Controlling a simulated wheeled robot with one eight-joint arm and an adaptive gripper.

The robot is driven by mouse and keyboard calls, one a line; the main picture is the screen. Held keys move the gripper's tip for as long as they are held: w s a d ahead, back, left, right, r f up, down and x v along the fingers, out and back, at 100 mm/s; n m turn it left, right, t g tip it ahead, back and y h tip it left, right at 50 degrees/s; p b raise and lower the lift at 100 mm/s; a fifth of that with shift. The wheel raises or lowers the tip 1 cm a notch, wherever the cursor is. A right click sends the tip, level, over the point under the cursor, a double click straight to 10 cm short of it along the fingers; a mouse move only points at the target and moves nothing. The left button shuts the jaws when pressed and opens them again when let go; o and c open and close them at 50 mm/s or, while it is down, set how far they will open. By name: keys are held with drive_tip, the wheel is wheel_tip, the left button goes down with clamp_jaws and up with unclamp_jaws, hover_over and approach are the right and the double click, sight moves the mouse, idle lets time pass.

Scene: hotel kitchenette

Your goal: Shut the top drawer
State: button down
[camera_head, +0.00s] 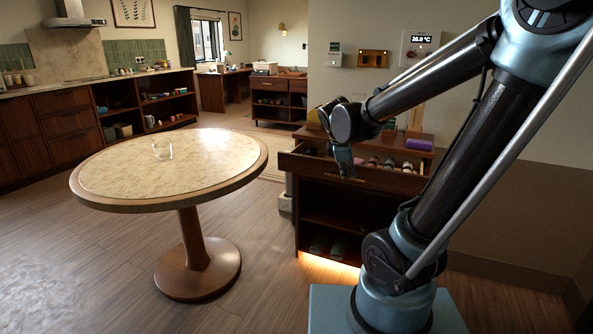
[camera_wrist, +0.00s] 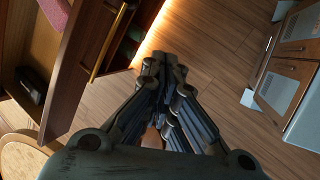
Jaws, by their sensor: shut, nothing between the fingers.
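The top drawer (camera_head: 395,183) of the dark wooden cabinet stands pulled out in the head view, with several small coloured items lying inside. In the wrist view its wooden front (camera_wrist: 75,75) runs along the left side and carries a long brass handle (camera_wrist: 108,42). My gripper (camera_head: 346,174) is at the drawer front in the head view. Its fingers (camera_wrist: 160,68) are together and empty in the wrist view, to the right of the handle, with a visible gap. The head view does not show clearly whether they touch the front.
A round table (camera_head: 110,207) with a clear glass (camera_head: 162,150) stands left of the cabinet. Open shelves (camera_head: 325,208) lie below the drawer. A purple item (camera_head: 418,144) lies on the cabinet top. Bare wooden floor (camera_head: 110,280) surrounds the table.

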drive_tip(key=w+a+f+n+t, duration=0.1)
drive_tip(key=w+a+n, duration=0.35)
drive_tip(key=a, duration=0.35)
drive_tip(key=w+a+n+t, duration=0.2)
drive_tip(key=w+a+n, duration=0.1)
drive_tip(key=a+n, duration=0.3)
drive_tip(key=w+a+f+n+t, duration=0.1)
drive_tip(key=w+a+n, duration=0.3)
drive_tip(key=a, duration=0.5)
approach(300, 172)
wheel_tip(300, 172, down, 3)
drive_tip(key=shift+w+d, duration=0.15)
drive_tip(key=shift+w, duration=0.4)
drive_tip(key=shift+w+d, duration=0.15)
drive_tip(key=shift+w, duration=0.35)
drive_tip(key=shift+w+d, duration=0.15)
drive_tip(key=shift+w, duration=0.3)
